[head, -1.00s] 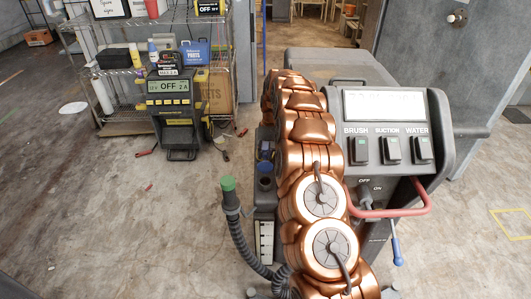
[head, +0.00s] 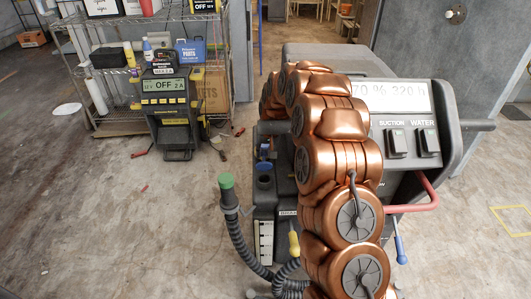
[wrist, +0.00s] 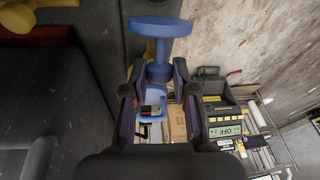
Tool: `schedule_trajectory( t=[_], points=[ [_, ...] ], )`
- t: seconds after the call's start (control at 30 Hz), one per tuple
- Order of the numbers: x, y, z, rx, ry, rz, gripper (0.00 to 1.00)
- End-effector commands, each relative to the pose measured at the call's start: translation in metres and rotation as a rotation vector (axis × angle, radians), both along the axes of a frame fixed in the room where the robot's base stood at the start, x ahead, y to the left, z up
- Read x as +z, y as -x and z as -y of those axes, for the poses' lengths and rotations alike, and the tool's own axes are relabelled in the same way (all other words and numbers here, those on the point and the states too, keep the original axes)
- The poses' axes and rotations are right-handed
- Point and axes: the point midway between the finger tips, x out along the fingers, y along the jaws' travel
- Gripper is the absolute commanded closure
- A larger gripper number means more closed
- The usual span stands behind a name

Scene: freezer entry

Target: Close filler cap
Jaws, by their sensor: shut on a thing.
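The blue filler cap (wrist: 160,27) shows in the wrist view as a wide disc on a stem, with a blue strap-like part below it. My gripper (wrist: 158,76) has its two dark fingers on either side of the stem, shut on it. In the head view, a small blue part (head: 264,166) of the cap shows just above a dark round opening (head: 264,182) on the grey cleaning machine (head: 365,62). My copper arm hides my gripper there. I cannot tell whether the cap touches the opening.
A grey hose with a green end (head: 227,181) stands left of the machine. A yellow knob (head: 294,244) sits low beside my arm. A red handle (head: 425,195) is at the right. A charger (head: 168,112) and a wire shelf (head: 115,130) stand at the back left.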

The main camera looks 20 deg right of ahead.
Motion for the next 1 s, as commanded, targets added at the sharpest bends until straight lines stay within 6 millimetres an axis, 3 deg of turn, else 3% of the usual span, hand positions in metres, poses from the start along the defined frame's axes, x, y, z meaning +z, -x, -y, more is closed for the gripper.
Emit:
schedule_trajectory(
  t=[0.43, 0.47, 0.7, 1.0],
  points=[
    [-0.0003, 0.003, -0.0004, 0.0, 0.005, 0.013, 1.0],
    [-0.0003, 0.003, -0.0004, 0.0, 0.005, 0.013, 0.72],
    [0.0003, 0.0024, -0.0004, 0.0, 0.005, 0.015, 0.48],
    [0.001, 0.0023, -0.0004, 0.0, 0.005, 0.016, 0.48]
  ],
)
